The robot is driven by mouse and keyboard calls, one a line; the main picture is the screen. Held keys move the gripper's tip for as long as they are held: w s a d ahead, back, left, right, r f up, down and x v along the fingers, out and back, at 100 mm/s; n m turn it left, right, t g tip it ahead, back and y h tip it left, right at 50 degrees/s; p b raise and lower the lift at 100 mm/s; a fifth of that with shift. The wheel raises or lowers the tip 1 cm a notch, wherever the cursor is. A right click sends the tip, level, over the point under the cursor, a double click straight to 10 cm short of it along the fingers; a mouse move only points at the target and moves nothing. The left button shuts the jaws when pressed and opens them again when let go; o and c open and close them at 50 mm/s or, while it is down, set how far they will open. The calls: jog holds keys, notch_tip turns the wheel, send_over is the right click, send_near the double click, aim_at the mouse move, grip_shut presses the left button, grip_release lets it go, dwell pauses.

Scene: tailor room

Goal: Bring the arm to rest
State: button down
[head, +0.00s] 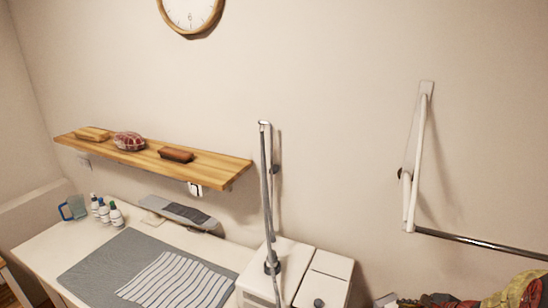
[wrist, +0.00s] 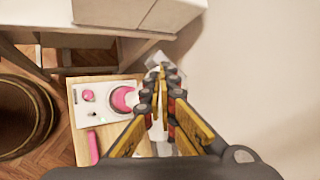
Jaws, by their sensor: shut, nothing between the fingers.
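My gripper (wrist: 161,72) shows in the wrist view, with dark and yellow fingers brought together at the tips. It is shut and empty. What lies directly behind the fingers is partly hidden.
A round brown basket (wrist: 22,118) stands left. The head view shows a wall shelf (head: 220,168), a white table (head: 38,243) and a wall-mounted rail (head: 480,243).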

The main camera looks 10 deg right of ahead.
jog(key=s+a+r+n+g+b, duration=0.1)
jog(key=s+a+r+n+b, duration=0.2)
jog(key=s+a+n, duration=0.3)
jog(key=s+a+r+n+g+h+b, duration=0.1)
jog(key=s+a+r+n+b, duration=0.2)
jog(key=a+n, duration=0.7)
jog(key=s+a+r+n+g+h+b, duration=0.1)
jog(key=s+a+r+n+b, duration=0.2)
jog(key=s+a+r+n, duration=0.4)
jog(key=s+a, duration=0.3)
jog(key=a, duration=0.2)
jog(key=shift+n, duration=0.4)
